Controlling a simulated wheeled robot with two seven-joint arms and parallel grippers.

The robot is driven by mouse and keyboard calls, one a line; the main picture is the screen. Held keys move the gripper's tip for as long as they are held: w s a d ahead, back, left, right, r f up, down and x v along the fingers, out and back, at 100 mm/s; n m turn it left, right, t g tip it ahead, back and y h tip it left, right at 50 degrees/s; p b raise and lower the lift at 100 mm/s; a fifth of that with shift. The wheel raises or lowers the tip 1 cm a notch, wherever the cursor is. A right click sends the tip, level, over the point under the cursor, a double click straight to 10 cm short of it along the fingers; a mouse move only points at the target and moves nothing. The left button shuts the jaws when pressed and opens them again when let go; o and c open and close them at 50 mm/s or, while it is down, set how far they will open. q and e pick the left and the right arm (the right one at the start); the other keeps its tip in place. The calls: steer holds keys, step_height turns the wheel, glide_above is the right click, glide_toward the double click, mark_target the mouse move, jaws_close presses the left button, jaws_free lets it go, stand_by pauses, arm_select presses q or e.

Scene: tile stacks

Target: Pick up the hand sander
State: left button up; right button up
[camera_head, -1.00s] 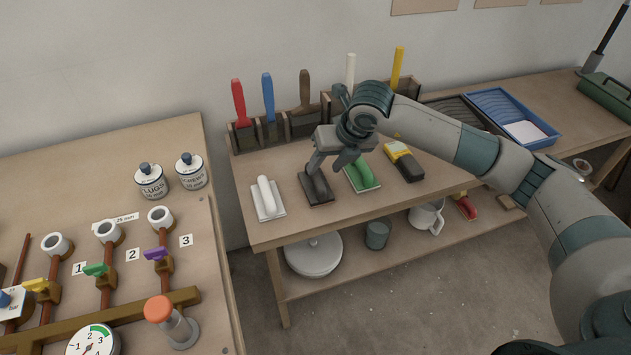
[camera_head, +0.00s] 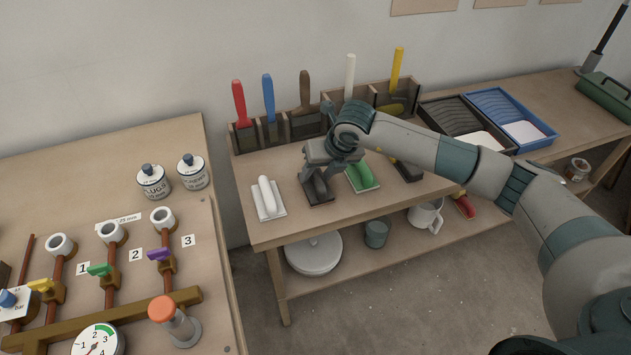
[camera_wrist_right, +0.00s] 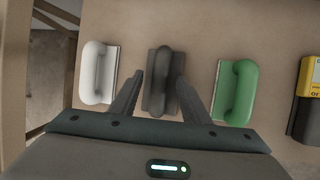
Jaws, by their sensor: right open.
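The dark hand sander (camera_head: 319,199), a flat plate with a raised bar handle, lies on the shelf top between a similar white-handled tool (camera_head: 268,198) and a green-handled one (camera_head: 361,176). My right gripper (camera_head: 318,186) is open, pointing down over the dark sander and partly hiding it. In the right wrist view the dark sander (camera_wrist_right: 162,90) shows between the two spread fingers (camera_wrist_right: 160,80), one on each side of its handle. I cannot tell whether they touch it. My left gripper is not in view.
The white tool (camera_wrist_right: 99,73) and the green tool (camera_wrist_right: 235,92) flank the fingers closely. A yellow-and-black tool (camera_wrist_right: 308,97) lies further right. Upright holders with brushes (camera_head: 305,122) stand behind. Trays (camera_head: 511,122) are at the back right.

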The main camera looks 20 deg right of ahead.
mark_target(319, 174)
stand_by(0.4)
jaws_close()
